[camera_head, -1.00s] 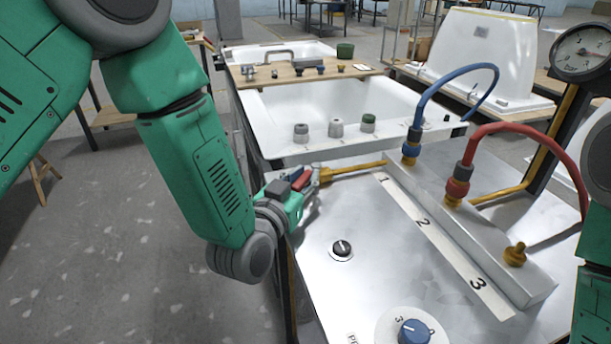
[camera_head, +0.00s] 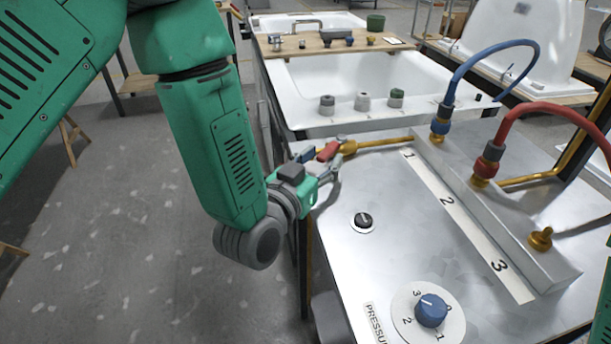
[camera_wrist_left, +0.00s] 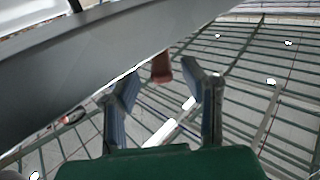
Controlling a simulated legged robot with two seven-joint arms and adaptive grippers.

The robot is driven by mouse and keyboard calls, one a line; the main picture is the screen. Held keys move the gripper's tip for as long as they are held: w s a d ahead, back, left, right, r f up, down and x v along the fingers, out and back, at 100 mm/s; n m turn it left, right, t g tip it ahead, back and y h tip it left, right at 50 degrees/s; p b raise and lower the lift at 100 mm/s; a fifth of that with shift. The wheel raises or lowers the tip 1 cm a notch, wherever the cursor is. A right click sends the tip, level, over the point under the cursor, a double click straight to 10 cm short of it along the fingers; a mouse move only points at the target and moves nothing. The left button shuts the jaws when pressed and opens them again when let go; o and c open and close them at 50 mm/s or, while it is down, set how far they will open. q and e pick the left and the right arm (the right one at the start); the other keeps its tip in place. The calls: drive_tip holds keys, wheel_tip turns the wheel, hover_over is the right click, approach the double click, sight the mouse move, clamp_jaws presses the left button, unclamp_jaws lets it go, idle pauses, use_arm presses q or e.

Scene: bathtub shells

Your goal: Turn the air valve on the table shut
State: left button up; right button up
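The air valve is a small fitting with a red handle (camera_head: 329,151) on the end of a brass pipe (camera_head: 375,143), at the far left edge of the metal table. My left gripper (camera_head: 325,168) is right beside the valve, on its near side. In the left wrist view, the gripper's two fingers (camera_wrist_left: 163,103) stand apart. The red handle (camera_wrist_left: 162,68) shows in the gap, near the fingertips and partly hidden by the table edge; I cannot tell whether it touches a finger. My right gripper is not in view.
The metal table (camera_head: 400,250) carries a blue pressure knob (camera_head: 431,310), a small black knob (camera_head: 363,221) and a numbered strip (camera_head: 447,201). Blue (camera_head: 470,59) and red (camera_head: 540,108) hoses arch on the right. A white tub (camera_head: 350,82) stands behind. Open floor lies left.

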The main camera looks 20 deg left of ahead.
use_arm(q)
drive_tip(key=v, duration=0.8)
drive_tip(key=shift+s, duration=0.2)
